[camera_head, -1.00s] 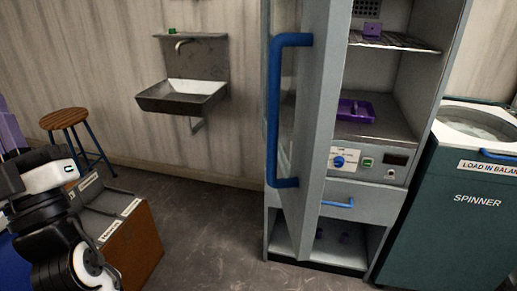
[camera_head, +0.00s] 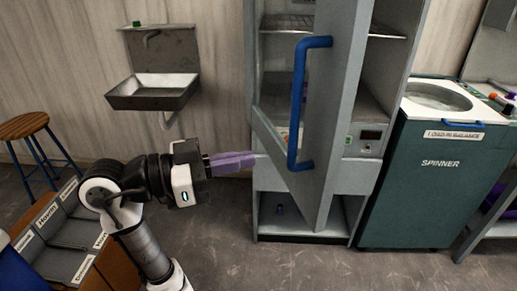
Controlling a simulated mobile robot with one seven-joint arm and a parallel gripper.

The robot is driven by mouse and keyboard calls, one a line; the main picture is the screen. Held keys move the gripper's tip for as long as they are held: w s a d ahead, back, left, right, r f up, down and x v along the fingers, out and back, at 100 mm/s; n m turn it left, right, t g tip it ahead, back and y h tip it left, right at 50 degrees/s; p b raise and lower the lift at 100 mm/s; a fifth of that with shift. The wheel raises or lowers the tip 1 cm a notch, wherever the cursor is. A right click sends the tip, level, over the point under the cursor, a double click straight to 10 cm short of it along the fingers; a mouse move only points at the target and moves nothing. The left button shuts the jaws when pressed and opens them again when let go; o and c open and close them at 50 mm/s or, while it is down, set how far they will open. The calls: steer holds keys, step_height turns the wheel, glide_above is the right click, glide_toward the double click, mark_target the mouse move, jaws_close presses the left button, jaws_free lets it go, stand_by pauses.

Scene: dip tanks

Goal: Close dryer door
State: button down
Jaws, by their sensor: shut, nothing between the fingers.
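The dryer door (camera_head: 343,95) stands partly open on the tall grey dryer (camera_head: 268,205). It appears hinged at the left, with its free edge out toward me. Its blue upright handle (camera_head: 299,105) is near the free edge, and glass fills the panel left of it. My gripper (camera_head: 250,159) is shut and empty, with purple fingers pointing right. It shows just left of the door's lower hinge side; I cannot tell whether it touches. The door hides much of the dryer's inside, including the purple tray seen earlier.
The teal spinner (camera_head: 425,195) stands close to the dryer's right. A wall sink (camera_head: 152,92) is at the back left. A wooden stool (camera_head: 24,126) and a box with labelled compartments (camera_head: 87,268) are at the left. Grey floor (camera_head: 225,235) before the dryer is clear.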

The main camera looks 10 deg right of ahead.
steer(key=p, duration=0.3)
glide_toward(324, 144)
steer(key=d, duration=0.5)
steer(key=shift+w+d+r, duration=0.15)
steer(key=shift+w+d, duration=0.1)
steer(key=shift+w+d+p, duration=0.1)
steer(key=shift+d+p, duration=0.2)
steer(key=shift+d, duration=0.4)
